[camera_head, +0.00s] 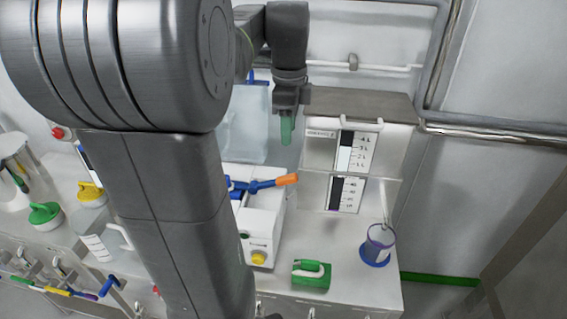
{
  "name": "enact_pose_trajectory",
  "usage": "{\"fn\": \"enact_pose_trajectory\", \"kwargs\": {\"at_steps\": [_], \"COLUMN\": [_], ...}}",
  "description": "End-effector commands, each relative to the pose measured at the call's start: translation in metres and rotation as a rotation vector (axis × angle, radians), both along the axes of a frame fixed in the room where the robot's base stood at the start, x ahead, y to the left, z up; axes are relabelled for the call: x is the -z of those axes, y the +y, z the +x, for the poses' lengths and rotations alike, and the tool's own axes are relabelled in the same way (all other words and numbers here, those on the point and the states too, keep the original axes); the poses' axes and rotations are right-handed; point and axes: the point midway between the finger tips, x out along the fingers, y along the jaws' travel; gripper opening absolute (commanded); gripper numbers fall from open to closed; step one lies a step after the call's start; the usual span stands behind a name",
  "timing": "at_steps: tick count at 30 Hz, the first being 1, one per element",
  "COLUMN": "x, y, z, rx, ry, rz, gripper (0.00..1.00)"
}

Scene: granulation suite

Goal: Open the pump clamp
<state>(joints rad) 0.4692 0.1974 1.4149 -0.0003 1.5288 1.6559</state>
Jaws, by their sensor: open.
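The pump (259,222) is a white box on the counter, with a yellow knob low on its front. A blue lever with an orange tip, which looks like the pump clamp (262,185), lies across its top, with the tip pointing right. My gripper (287,128) points down above and behind the orange tip in the picture, apart from it. It is open, with green fingers seen nearly edge-on and nothing visible between them. My arm hides the pump's left side and part of the counter.
A grey unit with two scale panels (347,172) stands right of the pump. A translucent bag (246,122) hangs behind. Green-lidded (45,215) and yellow-lidded (91,193) containers stand left.

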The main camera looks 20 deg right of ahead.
Motion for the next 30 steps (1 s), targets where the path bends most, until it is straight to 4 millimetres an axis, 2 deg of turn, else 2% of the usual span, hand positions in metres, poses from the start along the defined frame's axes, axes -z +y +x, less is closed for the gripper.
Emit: {"fn": "enact_pose_trajectory", "kwargs": {"at_steps": [5,12,18,24,30], "x": [0.029,0.081,0.115,0.131,0.133], "y": [0.001,0.001,0.001,0.001,0.001], "z": [-0.001,-0.001,-0.001,-0.001,-0.001], "rx": [-0.002,-0.004,-0.004,-0.004,-0.004], "ry": [0.005,0.005,0.003,0.001,0.000], "rz": [0.003,0.003,0.002,0.001,0.000], "gripper": [0.42,0.42,0.42,0.42,0.42]}}
